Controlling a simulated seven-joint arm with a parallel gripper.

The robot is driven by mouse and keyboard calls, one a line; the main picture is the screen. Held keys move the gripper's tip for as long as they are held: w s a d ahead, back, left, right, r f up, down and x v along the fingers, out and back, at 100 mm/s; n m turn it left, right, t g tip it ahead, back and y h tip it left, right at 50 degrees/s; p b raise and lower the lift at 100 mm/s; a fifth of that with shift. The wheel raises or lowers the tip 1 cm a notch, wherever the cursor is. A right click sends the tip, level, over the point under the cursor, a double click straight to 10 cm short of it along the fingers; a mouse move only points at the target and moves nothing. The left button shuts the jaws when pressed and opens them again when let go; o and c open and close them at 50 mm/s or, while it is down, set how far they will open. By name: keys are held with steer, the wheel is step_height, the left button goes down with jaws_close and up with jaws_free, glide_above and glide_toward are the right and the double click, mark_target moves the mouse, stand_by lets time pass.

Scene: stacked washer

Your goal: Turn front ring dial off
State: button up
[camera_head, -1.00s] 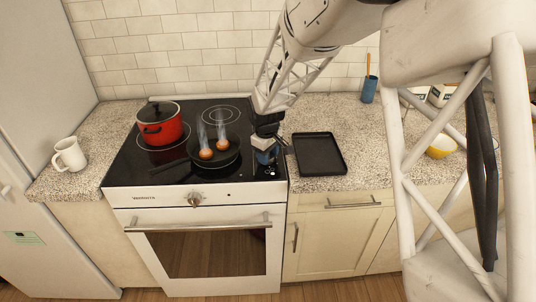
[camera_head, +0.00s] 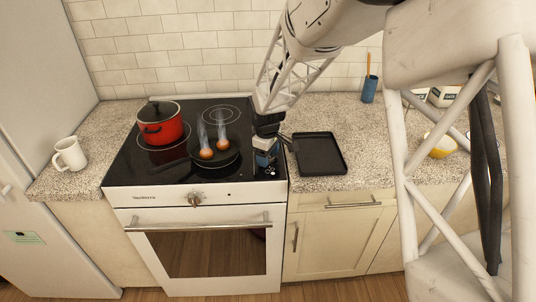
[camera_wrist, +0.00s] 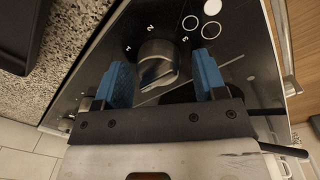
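A silver dial (camera_wrist: 158,65) with a dark marking and the numbers 1, 2 and 3 around it stands on the black glass cooktop (camera_wrist: 235,45). My gripper (camera_wrist: 160,70) is open, with one blue finger on each side of the dial and gaps visible between dial and fingers. In the head view my gripper (camera_head: 266,158) is low over the front right corner of the cooktop (camera_head: 125,170), and the dial is mostly hidden there. A black frying pan (camera_head: 206,165) with two steaming brown eggs (camera_head: 207,153) sits left of my gripper.
A red pot (camera_head: 162,130) stands at the back left of the cooktop. A black tray (camera_head: 320,153) lies on the counter just right of my gripper. The oven front has a knob (camera_head: 194,199). A white mug (camera_head: 69,155) stands at far left.

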stand_by(0.3)
steer(key=shift+s+a+r, duration=0.1)
steer(key=shift+r, duration=1.85)
steer(key=shift+s+r, duration=0.1)
steer(key=shift+r, duration=1.85)
steer(key=shift+s+d+r, duration=0.25)
steer(key=shift+s+r, duration=0.1)
steer(key=s+d+r+m, duration=0.3)
steer(key=s+d+r, duration=0.2)
steer(key=s+r, duration=0.3)
steer(key=s+d+r+m, duration=0.1)
steer(key=s+d+m, duration=0.1)
steer(key=s, duration=0.7)
steer(key=s+d+r+m+t, duration=0.1)
steer(key=s+d+m, duration=0.2)
steer(key=s, duration=0.7)
steer(key=s+d+r+m+t, duration=0.1)
steer(key=s+d+m, duration=0.2)
steer(key=s, duration=0.7)
steer(key=shift+d+r+m, duration=0.15)
steer(key=shift+d+m, duration=0.1)
steer(key=shift+m, duration=0.05)
steer(key=shift+s, duration=0.1)
